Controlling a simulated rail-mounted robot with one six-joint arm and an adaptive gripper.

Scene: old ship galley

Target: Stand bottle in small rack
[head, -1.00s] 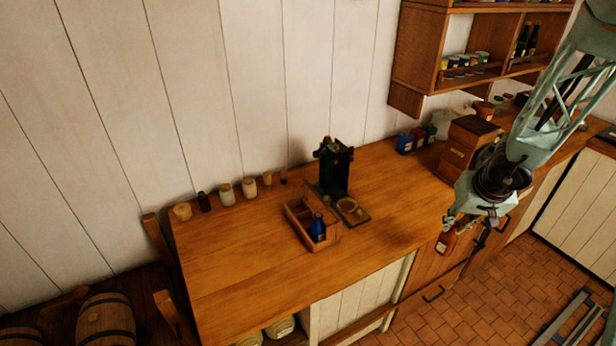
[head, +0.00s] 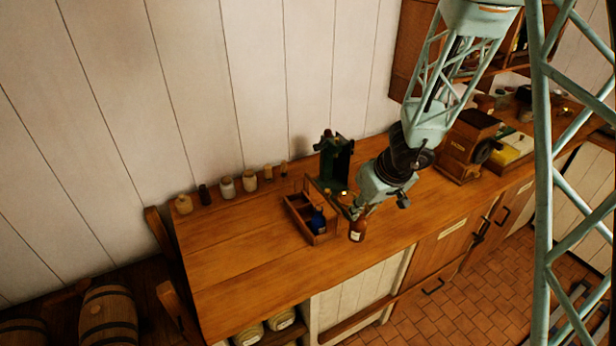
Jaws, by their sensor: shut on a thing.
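My gripper (head: 361,212) is shut on a brown bottle (head: 357,232) with a pale label. The bottle hangs about upright below the jaws, just right of the small rack. I cannot tell how far it is above the counter. The small wooden rack (head: 322,239) stands on the counter and has several compartments. A blue bottle (head: 318,222) stands in its front compartment. The back compartments look empty, though their floors are hard to see.
A dark green stand (head: 335,165) is right behind the rack, close to my arm. Several small jars (head: 227,187) line the wall at left. A wooden box (head: 466,147) is at right. The wooden counter (head: 235,255) is clear left of the rack.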

